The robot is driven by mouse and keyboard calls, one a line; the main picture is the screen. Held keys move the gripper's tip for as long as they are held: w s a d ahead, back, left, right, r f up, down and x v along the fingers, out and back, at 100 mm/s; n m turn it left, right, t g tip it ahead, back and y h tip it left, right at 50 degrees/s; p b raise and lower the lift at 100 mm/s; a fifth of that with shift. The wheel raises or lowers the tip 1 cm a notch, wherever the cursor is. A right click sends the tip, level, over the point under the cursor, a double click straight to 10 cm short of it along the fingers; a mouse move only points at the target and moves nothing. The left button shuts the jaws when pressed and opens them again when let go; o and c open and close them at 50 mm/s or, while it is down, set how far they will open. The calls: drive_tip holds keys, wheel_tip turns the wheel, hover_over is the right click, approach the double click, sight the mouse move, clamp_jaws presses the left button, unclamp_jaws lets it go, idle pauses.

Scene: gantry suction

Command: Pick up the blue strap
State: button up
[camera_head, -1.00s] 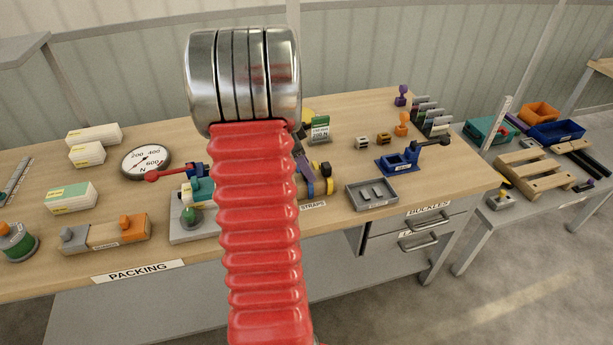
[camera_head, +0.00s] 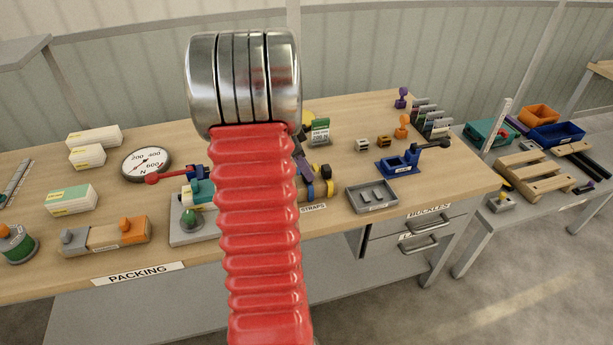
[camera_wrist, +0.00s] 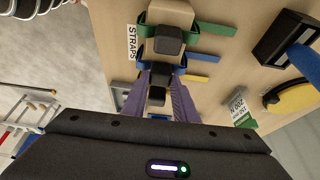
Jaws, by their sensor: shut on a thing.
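In the wrist view my gripper (camera_wrist: 162,82) reaches down with two purple-grey fingers on either side of a dark buckle block. The blue strap (camera_wrist: 208,71) crosses at the fingertips, and my gripper is shut on it. The strap still lies by the wooden strap holder (camera_wrist: 172,14), beside a green strap (camera_wrist: 215,28) and a yellow strap end (camera_wrist: 197,79). In the head view the blue strap (camera_head: 310,190) shows just right of my red arm sleeve, which hides most of the holder and gripper.
A grey tray (camera_head: 371,209) and a blue clamp tool (camera_head: 397,165) stand right of the straps. A round gauge (camera_head: 147,163) and a red-handled lever (camera_head: 170,176) stand to the left. A green-and-white box (camera_head: 320,132) stands behind. The bench front edge is close.

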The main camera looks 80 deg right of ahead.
wheel_tip(320, 180, up, 10)
idle(0.6)
drive_tip(key=shift+s, duration=0.1)
idle(0.5)
